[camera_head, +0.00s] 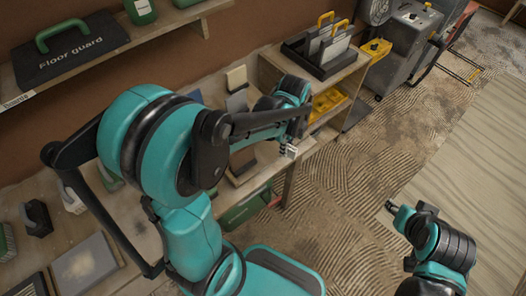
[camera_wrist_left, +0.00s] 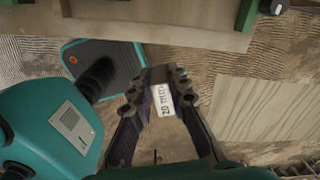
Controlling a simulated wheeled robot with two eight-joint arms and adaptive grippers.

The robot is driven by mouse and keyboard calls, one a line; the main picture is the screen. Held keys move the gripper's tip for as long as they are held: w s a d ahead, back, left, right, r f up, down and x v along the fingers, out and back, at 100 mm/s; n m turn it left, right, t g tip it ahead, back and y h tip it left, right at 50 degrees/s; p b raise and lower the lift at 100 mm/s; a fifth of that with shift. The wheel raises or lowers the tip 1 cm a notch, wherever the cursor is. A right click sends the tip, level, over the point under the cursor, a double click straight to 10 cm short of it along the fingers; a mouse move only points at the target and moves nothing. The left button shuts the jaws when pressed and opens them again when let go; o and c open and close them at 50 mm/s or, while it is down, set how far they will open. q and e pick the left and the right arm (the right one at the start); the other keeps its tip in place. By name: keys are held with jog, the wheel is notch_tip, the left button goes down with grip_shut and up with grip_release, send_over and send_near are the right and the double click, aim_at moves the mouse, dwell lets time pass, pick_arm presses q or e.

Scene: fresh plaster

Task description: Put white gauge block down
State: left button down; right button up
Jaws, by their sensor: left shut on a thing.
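The white gauge block (camera_wrist_left: 162,100) is marked "20 mm" and sits between the fingers of my left gripper (camera_wrist_left: 160,88) in the left wrist view. In the head view only a small white part of the block (camera_head: 290,151) shows at the tips of my left gripper (camera_head: 286,146), near the bench's right end. The gripper is shut on it. In the wrist view, floor shows behind the block, and the bench edge lies at the top. My right gripper (camera_head: 391,207) is small and dark over the floor at the right; its fingers are too unclear to judge.
The wooden workbench (camera_head: 110,232) runs along the wall, with sanding blocks and trowels. A black tray (camera_head: 318,64) with yellow-handled tools stands on a wooden unit at its far end. A shelf (camera_head: 165,22) hangs above. Open floor (camera_head: 350,190) lies to the right.

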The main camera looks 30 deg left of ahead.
pick_arm(q)
jog(key=m, duration=0.2)
jog(key=shift+r+m, duration=0.35)
jog(key=shift+m, duration=0.05)
jog(key=shift+a+m, duration=0.1)
jog(key=shift+m, duration=0.2)
jog(key=a+f+b, duration=0.1)
jog(key=a+f, duration=0.1)
jog(key=a, duration=0.1)
jog(key=w+a+f+b, duration=0.1)
jog(key=a+f, duration=0.1)
jog(key=a, duration=0.2)
jog(key=w+a+f+b, duration=0.1)
jog(key=a+f+b, duration=0.1)
jog(key=a+f, duration=0.1)
jog(key=shift+w+a, duration=0.1)
jog(key=shift+a, duration=0.45)
notch_tip(320, 180, down, 4)
jog(key=shift+b, duration=0.95)
jog(key=shift+r, duration=0.1)
jog(key=c, duration=1.8)
grip_release()
jog(key=shift+f, duration=0.2)
jog(key=shift+c, duration=0.2)
jog(key=shift+o, duration=0.5)
